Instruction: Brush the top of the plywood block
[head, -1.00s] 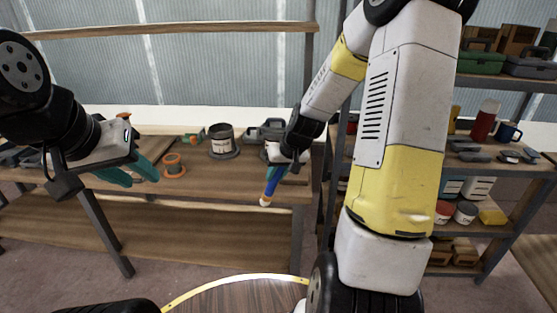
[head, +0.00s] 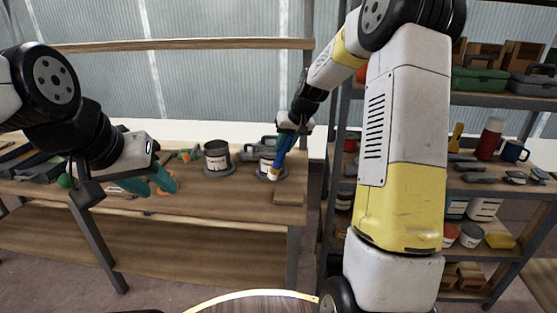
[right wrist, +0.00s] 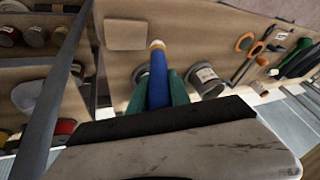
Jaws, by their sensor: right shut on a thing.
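My right gripper (head: 284,150) is shut on a brush with a blue handle (head: 279,160). The brush points down, its pale tip (head: 273,175) just above or in front of a can at the back of the bench; I cannot tell whether they touch. In the right wrist view the blue handle (right wrist: 158,80) stands between green fingers (right wrist: 158,95). The plywood block (head: 289,197) is a flat light slab at the bench's front right corner; it also shows in the right wrist view (right wrist: 124,35), apart from the brush tip. My left gripper (head: 148,185) has its teal fingers apart, empty, over the bench's left part.
A labelled can (head: 217,157) stands on a dark disc left of the brush, and another can (head: 266,163) is partly hidden behind the brush. A grey toolbox (head: 262,147) is behind. A loaded shelf rack (head: 490,190) stands to the right. Bench between block and cans is clear.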

